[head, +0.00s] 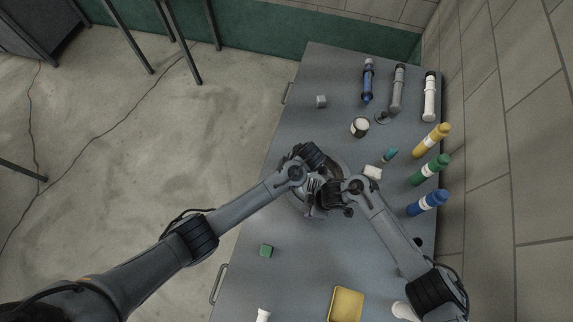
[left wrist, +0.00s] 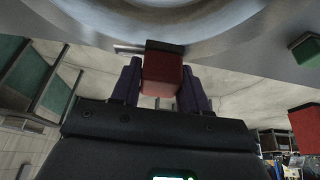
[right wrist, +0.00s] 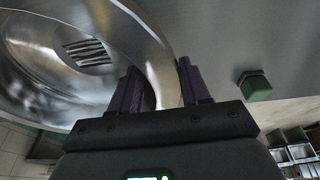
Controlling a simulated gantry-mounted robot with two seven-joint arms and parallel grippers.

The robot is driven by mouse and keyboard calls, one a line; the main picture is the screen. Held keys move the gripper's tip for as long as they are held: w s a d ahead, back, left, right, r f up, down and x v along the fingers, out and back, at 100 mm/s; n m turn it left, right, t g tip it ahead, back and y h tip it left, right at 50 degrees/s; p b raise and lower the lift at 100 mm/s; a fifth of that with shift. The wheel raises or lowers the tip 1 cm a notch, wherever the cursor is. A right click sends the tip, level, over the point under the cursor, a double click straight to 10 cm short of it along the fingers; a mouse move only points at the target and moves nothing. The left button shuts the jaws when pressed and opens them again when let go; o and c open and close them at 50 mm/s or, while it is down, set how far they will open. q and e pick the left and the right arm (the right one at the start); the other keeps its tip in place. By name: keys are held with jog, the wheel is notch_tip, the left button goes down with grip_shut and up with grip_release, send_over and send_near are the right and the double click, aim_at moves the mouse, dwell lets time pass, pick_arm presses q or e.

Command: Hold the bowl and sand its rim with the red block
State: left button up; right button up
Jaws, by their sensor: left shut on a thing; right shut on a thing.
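The metal bowl (head: 297,204) sits on the grey table under my two grippers in the head view, which cover much of it. Its shiny inside shows in the right wrist view (right wrist: 70,60) and its rim area along the top of the left wrist view (left wrist: 180,22). My right gripper (right wrist: 158,85) is shut on the bowl's rim, one finger on each side of the wall. My left gripper (left wrist: 161,80) is shut on the red block (left wrist: 163,76), whose far end is close to the bowl; I cannot tell whether they touch. The head view hides the red block.
A green block (head: 266,250) and a yellow tray (head: 346,304) lie nearer the front. A dark-and-white jar (head: 360,127), a white block (head: 373,172) and a teal item (head: 390,154) lie beyond the bowl. Several bottles, including a yellow one (head: 432,139), line the wall side.

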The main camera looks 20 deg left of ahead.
pick_arm(q)
jog(key=shift+s, duration=0.85)
pick_arm(e)
jog(key=shift+s, duration=0.1)
pick_arm(q)
jog(key=shift+w+a, duration=0.15)
jog(key=shift+w, duration=3.85)
pick_arm(e)
jog(key=shift+f, duration=0.1)
pick_arm(q)
notch_tip(320, 180, up, 3)
jog(key=shift+s, duration=0.15)
jog(key=shift+r, duration=2.65)
jog(key=shift+a+f, duration=0.1)
jog(key=shift+f, duration=0.2)
